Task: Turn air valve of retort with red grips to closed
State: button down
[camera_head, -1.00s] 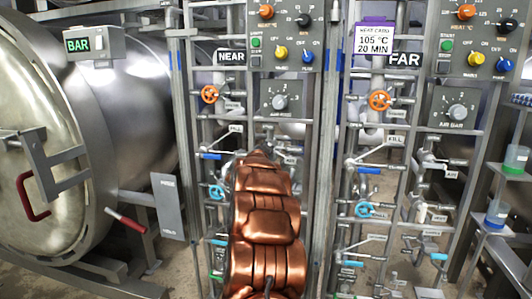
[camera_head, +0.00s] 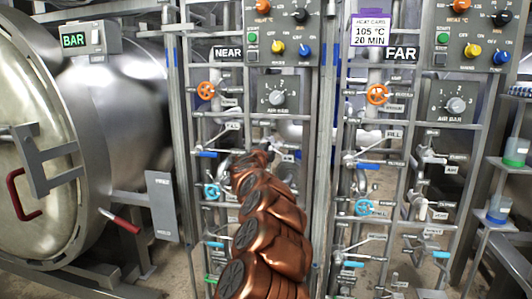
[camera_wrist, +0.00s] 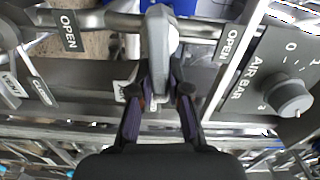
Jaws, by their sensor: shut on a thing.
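The retort with red grips (camera_head: 24,195) stands at the left, its round door facing forward. Beside it is the NEAR valve panel (camera_head: 228,53). In the head view my arm hides my gripper and the valve lever it is at. In the wrist view my gripper (camera_wrist: 165,90) is shut on a grey valve lever (camera_wrist: 160,38), whose rounded grip points up in the picture, between two OPEN labels (camera_wrist: 228,45). A CLOSE label (camera_wrist: 42,92) shows at the left. Another label behind the fingers is partly hidden, and I cannot read the lever's own name.
The AIR BAR dial (camera_wrist: 287,94) is just right of the gripper in the wrist view; it also shows on the NEAR panel (camera_head: 277,97). Pipes and frame bars crowd around. The FAR panel (camera_head: 401,53) stands to the right, with shelves (camera_head: 487,219) beyond it.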

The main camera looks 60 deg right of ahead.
jog(key=shift+f+m, duration=0.2)
jog(key=shift+m, duration=0.5)
jog(key=shift+b, duration=0.3)
jog(key=c, duration=1.1)
grip_release()
jog(key=shift+s, duration=0.15)
jog(key=shift+v, duration=6)
jog(key=shift+r, duration=0.1)
